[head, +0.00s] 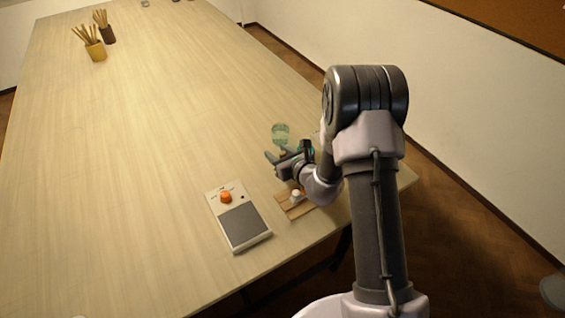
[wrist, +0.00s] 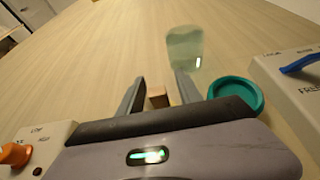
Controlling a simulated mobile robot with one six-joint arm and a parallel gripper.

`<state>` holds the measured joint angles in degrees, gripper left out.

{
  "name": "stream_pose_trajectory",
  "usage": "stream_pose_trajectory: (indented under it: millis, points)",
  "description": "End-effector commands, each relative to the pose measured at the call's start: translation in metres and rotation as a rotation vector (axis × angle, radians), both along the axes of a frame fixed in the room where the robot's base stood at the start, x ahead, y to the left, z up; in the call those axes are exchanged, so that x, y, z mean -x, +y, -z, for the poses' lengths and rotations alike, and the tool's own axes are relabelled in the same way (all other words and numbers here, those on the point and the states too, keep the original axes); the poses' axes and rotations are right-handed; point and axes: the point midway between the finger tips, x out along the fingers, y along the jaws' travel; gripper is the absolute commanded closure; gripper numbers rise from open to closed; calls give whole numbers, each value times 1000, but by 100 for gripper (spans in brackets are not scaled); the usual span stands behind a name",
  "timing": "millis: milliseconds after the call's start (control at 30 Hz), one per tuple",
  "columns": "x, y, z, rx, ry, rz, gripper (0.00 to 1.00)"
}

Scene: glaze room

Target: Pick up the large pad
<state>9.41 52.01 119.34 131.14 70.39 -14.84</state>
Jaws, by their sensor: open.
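My gripper (head: 279,161) is open and low over the table, near its right edge. In the wrist view its two fingers (wrist: 159,82) stand apart. A small tan block (wrist: 157,97) shows between them, with no visible grip on it; most of it is hidden by the gripper body. I cannot tell for sure whether this block is the large pad. A clear greenish glass (head: 281,133) stands just beyond the gripper; it also shows in the wrist view (wrist: 185,48). A round teal dish (wrist: 237,92) is close to the right finger.
A white device with an orange knob (head: 226,197) and grey plate (head: 243,225) lies left of the gripper. A wooden board (head: 283,204) bears a small white piece (head: 296,195). A white box with a blue lever (wrist: 300,64) is at right.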

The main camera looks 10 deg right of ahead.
Motion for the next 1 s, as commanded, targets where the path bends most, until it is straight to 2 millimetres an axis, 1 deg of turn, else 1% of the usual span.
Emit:
stream_pose_trajectory:
  millis: [100,133,333,667,767,900,1000]
  points:
    - [0,0,-1,0,0,0,58]
    - [0,0,-1,0,0,0,60]
    - [1,0,-1,0,0,0,99]
    - [1,0,-2,0,0,0,100]
    - [0,0,-19,0,-2,0,100]
    - [0,0,-60,1,-4,-1,100]
    - [0,0,-83,1,-3,-1,100]
